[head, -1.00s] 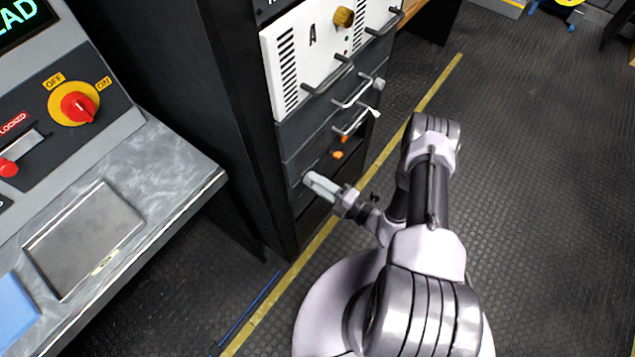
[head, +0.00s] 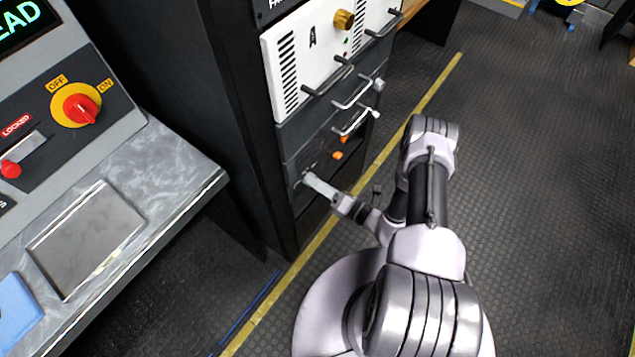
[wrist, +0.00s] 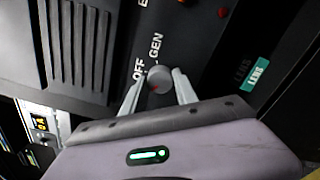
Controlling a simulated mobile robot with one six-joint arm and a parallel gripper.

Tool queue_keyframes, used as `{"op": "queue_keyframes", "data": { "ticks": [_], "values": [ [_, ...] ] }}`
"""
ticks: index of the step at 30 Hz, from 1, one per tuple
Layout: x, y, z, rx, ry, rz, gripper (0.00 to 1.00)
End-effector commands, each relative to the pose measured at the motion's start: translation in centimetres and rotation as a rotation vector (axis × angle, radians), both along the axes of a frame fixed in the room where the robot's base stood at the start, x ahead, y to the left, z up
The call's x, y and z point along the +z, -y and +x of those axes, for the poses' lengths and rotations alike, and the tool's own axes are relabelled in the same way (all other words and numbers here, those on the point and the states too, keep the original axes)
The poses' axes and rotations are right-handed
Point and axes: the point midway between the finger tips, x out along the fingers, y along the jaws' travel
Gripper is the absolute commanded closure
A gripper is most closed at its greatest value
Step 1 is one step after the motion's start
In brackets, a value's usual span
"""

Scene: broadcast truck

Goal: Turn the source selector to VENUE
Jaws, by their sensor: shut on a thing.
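The source selector is a small grey round knob (wrist: 159,76) on a dark panel, seen in the wrist view between my fingertips. White labels OFF and GEN stand beside it, and a third label is cut off at the top edge. No VENUE label can be read. My gripper (wrist: 158,84) is shut on the knob, one finger on each side. Which label the knob points at cannot be told.
The black rack (head: 220,110) carries a white unit (head: 300,75) and protruding handles (head: 352,122) above my gripper. A grey console desk (head: 165,165) with a red rotary switch (head: 80,106) stands at the left.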

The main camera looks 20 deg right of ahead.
Motion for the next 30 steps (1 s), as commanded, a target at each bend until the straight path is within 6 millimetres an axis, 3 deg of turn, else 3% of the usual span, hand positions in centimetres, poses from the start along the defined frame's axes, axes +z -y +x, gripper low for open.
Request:
{"op": "queue_keyframes", "data": {
  "ticks": [12,13,16,30],
  "values": [
    [-0.04,0.02,0.00,-0.001,0.004,-0.007,1.00],
    [-0.04,0.02,0.00,-0.001,0.004,-0.007,0.63],
    [-0.03,0.02,0.00,-0.001,0.004,-0.007,0.43],
    [0.03,0.15,-0.13,-0.001,0.004,-0.006,0.43]
  ]
}}
